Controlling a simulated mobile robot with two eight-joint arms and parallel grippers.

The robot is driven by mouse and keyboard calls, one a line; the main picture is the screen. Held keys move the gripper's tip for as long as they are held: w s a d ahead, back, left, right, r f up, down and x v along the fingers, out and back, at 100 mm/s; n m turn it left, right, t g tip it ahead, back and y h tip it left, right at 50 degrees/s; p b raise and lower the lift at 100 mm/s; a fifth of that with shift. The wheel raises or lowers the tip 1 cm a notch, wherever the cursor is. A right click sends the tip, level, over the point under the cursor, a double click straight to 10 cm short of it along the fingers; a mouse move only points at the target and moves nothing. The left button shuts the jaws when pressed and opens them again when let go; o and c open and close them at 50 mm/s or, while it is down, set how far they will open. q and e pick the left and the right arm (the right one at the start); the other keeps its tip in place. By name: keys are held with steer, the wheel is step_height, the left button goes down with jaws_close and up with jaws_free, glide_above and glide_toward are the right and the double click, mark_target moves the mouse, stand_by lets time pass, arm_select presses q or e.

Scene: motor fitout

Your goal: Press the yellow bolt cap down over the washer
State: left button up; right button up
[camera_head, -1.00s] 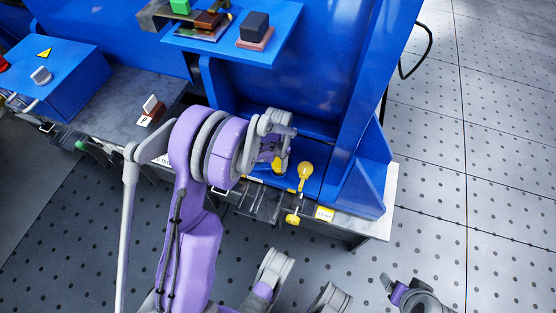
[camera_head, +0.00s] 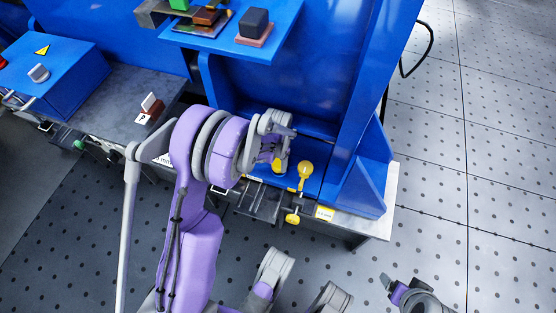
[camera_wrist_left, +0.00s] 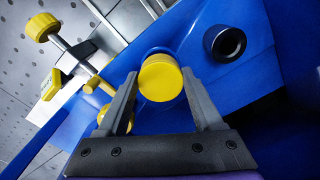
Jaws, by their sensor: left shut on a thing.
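The yellow bolt cap (camera_wrist_left: 160,78) sits between the fingertips of my left gripper (camera_wrist_left: 160,82) in the left wrist view. My left gripper (camera_head: 275,158) is shut on it. In the head view the yellow cap (camera_head: 279,167) shows partly, low over the blue base, beside my wrist. The washer cannot be made out; the cap and fingers cover what lies beneath. I cannot tell whether the cap touches the base. What looks like my right gripper (camera_head: 390,284) is at the lower right, away from the bench; its jaws are unclear.
A yellow ball-like knob (camera_head: 305,169) stands just right of the cap. A yellow-ended handle (camera_head: 292,218) sticks out at the bench's front edge. A dark ring (camera_wrist_left: 227,43) sits on the blue surface beside the cap. A blue upright (camera_head: 350,130) rises at the right.

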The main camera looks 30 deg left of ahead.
mark_target(278, 162)
arm_select(q)
steer(key=shift+f+b, duration=0.3)
steer(key=shift+f, duration=0.25)
steer(key=o, duration=1.4)
steer(key=shift+c, duration=0.2)
step_height(278, 162, up, 11)
steer(key=p, duration=0.3)
steer(key=shift+f, duration=0.15)
